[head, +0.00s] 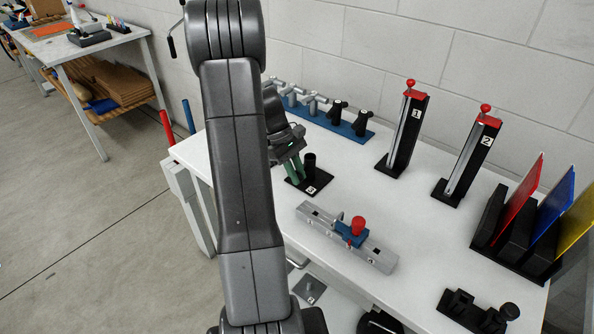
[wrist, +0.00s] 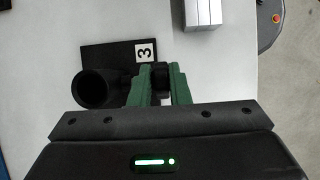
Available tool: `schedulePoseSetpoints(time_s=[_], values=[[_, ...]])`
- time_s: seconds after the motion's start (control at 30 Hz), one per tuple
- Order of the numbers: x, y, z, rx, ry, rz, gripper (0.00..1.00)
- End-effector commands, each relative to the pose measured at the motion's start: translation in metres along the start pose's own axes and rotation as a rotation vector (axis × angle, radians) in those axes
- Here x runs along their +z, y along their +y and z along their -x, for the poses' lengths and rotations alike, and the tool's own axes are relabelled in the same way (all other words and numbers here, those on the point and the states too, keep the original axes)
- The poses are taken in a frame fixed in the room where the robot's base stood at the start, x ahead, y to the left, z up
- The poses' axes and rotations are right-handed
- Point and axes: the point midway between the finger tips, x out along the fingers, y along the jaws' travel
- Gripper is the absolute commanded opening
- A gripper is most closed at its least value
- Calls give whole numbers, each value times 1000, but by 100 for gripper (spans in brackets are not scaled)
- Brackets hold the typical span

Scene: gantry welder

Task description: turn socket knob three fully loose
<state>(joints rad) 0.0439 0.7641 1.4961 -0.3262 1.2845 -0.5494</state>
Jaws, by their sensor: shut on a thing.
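Socket three is a black base plate (wrist: 105,54) with a white "3" label and an upright, open black tube (wrist: 97,87). In the head view its tube (head: 309,162) stands just right of my fingers. My gripper (wrist: 159,82), with green fingers, is shut on the small dark knob (wrist: 160,72) beside the tube. In the head view my gripper (head: 293,168) points down at the socket's plate, and the knob is hidden behind the fingers. I cannot tell how far the knob is turned.
A grey rail with a blue clamp and red knob (head: 357,227) lies in front of the socket. A blue rack of fittings (head: 335,118) is behind. Numbered black stands (head: 405,135) and coloured panels (head: 557,212) stand to the right. Bare table lies between them.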

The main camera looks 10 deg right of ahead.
Motion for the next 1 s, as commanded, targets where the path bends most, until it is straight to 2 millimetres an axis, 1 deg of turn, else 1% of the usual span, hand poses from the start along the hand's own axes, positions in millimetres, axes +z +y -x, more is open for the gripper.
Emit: schedulePoseSetpoints(time_s=[0.1,0.6,0.8,1.0], values=[[-1,0,3,-1,-84,3,0],[-9,0,2,1,-452,1,0],[-10,0,2,1,-538,1,0],[-10,0,2,2,-579,0,0]])
